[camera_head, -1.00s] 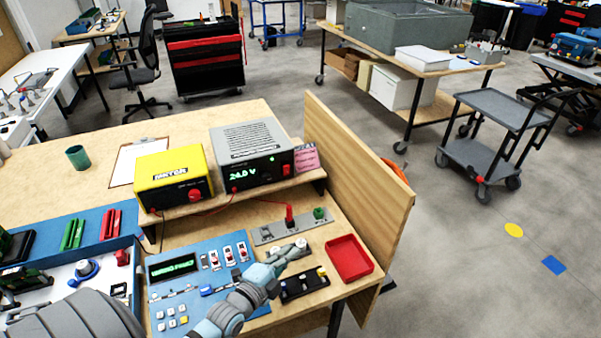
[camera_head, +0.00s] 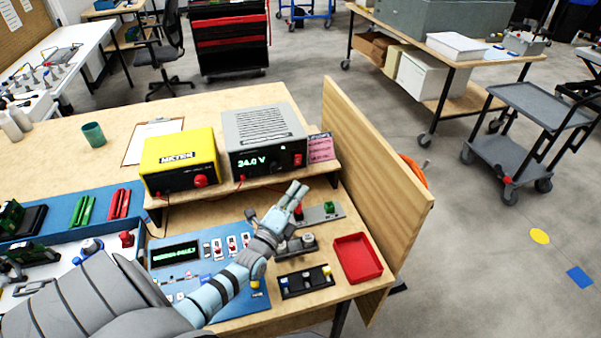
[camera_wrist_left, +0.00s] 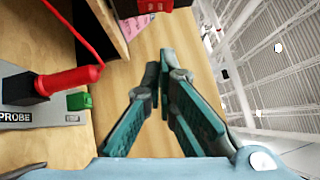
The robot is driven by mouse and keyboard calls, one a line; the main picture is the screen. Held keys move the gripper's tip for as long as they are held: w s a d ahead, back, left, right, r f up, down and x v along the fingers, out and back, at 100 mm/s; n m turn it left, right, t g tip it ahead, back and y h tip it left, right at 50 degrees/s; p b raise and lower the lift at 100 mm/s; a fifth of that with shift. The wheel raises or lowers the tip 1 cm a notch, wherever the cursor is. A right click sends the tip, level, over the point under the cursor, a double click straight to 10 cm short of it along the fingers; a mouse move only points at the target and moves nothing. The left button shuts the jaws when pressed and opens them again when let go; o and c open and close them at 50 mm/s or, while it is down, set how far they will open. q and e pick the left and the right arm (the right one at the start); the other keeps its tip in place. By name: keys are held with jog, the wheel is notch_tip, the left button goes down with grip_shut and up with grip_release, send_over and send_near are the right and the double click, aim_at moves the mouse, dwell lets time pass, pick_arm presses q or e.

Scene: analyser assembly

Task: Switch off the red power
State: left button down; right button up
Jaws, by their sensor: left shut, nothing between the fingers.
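The grey power supply (camera_head: 262,137) stands on the wooden shelf, its green display lit with what reads like 24.0 V. A red switch (camera_head: 298,160) is at the right end of its front. My left gripper (camera_head: 299,190) is in front of and below that switch, apart from it, with its fingers shut and empty. In the left wrist view the shut fingers (camera_wrist_left: 158,66) point up toward the shelf edge. A pink label (camera_wrist_left: 132,25) and a red part (camera_wrist_left: 166,4) are at the top; I cannot tell what the red part is. My right gripper is out of view.
A red probe (camera_wrist_left: 70,80) and a green block (camera_wrist_left: 78,101) sit on a grey plate beside my fingers. A yellow supply (camera_head: 180,160) is to the left. A wooden side panel (camera_head: 375,185) and a red tray (camera_head: 357,258) are to the right.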

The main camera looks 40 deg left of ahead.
pick_arm(q)
jog(key=w+a+r+b, duration=0.1)
jog(key=w+a+b, duration=0.2)
jog(key=w, duration=0.3)
jog(key=shift+a+r, duration=0.3)
jog(key=shift+a, duration=0.15)
jog(key=shift+r, duration=0.1)
jog(key=s+d+r+p, duration=0.1)
jog(key=s+d+p, duration=0.1)
jog(key=s+p, duration=0.3)
jog(key=s+d+r+n+p, duration=0.1)
jog(key=s+d+r+p, duration=0.1)
jog(key=s+p, duration=0.4)
jog(key=shift+s+d+g, duration=0.25)
jog(key=shift+s+g, duration=0.15)
